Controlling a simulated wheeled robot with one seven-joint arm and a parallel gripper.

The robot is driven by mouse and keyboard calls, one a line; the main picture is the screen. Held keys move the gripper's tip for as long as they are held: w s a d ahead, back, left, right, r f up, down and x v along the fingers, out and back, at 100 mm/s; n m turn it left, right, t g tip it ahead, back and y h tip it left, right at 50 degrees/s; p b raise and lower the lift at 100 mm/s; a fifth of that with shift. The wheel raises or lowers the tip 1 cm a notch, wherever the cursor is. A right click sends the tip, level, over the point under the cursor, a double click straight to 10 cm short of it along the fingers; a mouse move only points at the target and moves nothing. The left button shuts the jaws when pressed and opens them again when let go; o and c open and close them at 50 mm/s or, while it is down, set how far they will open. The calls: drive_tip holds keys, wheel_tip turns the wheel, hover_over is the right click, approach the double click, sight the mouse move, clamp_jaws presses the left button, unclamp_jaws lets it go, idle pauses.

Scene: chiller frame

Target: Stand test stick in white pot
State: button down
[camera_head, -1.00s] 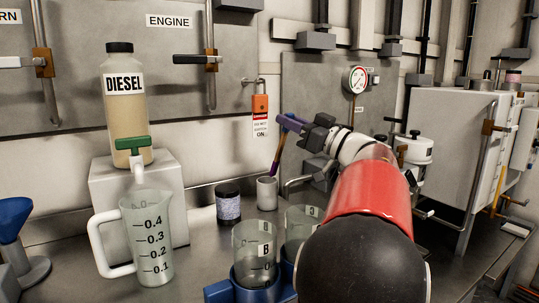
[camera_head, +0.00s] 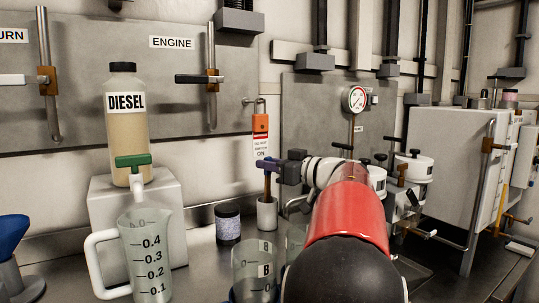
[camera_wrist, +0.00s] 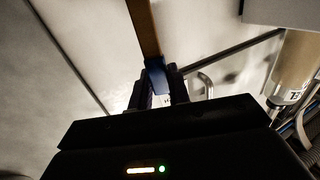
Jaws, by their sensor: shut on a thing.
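The test stick is held upright in the head view, its brown shaft (camera_head: 267,186) running down to the mouth of the white pot (camera_head: 267,215). Its lower end appears to be inside the rim, hidden by the pot wall. My gripper (camera_head: 277,172) is shut on the stick's blue upper part, just above the pot. In the wrist view the blue part (camera_wrist: 156,76) sits between my two fingers (camera_wrist: 160,92), and the brown shaft (camera_wrist: 143,28) extends away from them. The pot stands upright on the metal counter.
A dark labelled jar (camera_head: 228,224) stands just left of the pot. A red lockout tag (camera_head: 261,135) hangs on the wall behind. A measuring jug (camera_head: 148,255), a diesel bottle (camera_head: 127,120) and a clear beaker (camera_head: 254,270) are nearby.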

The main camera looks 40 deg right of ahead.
drive_tip(key=shift+w+f+b, duration=0.1)
drive_tip(key=shift+f+b, duration=0.3)
drive_tip(key=shift+b, duration=0.65)
drive_tip(key=c, duration=1.3)
unclamp_jaws()
drive_tip(key=shift+f, duration=0.1)
drive_tip(key=v, duration=1.2)
drive_tip(key=shift+r, duration=0.25)
